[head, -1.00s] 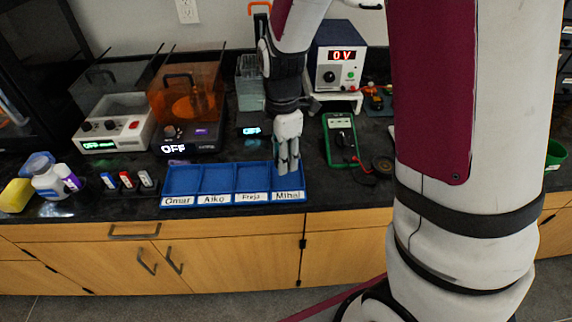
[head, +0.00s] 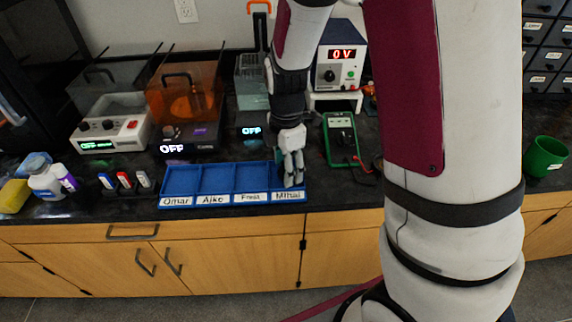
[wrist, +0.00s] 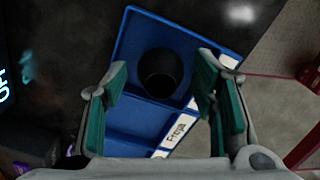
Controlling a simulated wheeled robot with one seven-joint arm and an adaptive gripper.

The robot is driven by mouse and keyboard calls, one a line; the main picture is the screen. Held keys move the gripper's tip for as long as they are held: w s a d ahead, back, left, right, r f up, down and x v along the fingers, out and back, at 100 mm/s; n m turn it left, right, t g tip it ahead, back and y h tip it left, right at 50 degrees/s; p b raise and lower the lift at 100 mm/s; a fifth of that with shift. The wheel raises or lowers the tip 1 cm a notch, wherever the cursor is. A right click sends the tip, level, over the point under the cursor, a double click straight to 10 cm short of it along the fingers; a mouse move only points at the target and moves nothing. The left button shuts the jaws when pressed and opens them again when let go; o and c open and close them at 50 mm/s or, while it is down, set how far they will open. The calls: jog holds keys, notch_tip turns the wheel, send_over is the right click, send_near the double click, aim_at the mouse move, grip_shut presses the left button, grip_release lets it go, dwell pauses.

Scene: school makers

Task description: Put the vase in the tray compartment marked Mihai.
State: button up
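The blue tray (head: 218,165) lies near the counter's front edge, with name labels along its front; Mihai (head: 287,196) marks the right-end compartment. My gripper (head: 292,180) is over that compartment in the head view. In the wrist view, my gripper (wrist: 172,95) has its teal-padded fingers wide apart. Between them a dark round thing, seemingly the vase (wrist: 160,72), stands in the end compartment of the tray (wrist: 150,30), beyond the Freja label. A gap shows between it and each finger. In the head view the vase is hidden by my gripper.
Behind the tray stand an orange-lidded machine (head: 184,98) and a power supply (head: 340,62). A green-framed meter (head: 341,140) lies right of the tray. Small marker bottles (head: 124,180) and white bottles (head: 46,182) stand left. A green cup (head: 545,156) is far right.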

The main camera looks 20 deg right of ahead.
notch_tip(320, 180, up, 12)
jog(key=r+p, duration=0.1)
jog(key=p, duration=0.1)
jog(key=s+r+m+t, duration=0.1)
jog(key=s+r+m, duration=0.3)
jog(key=s+m, duration=0.5)
jog(key=s+r+m+t, duration=0.1)
jog(key=s+r+m, duration=0.4)
jog(key=s+m, duration=0.5)
jog(key=s, duration=0.6)
jog(key=shift+s+r, duration=0.1)
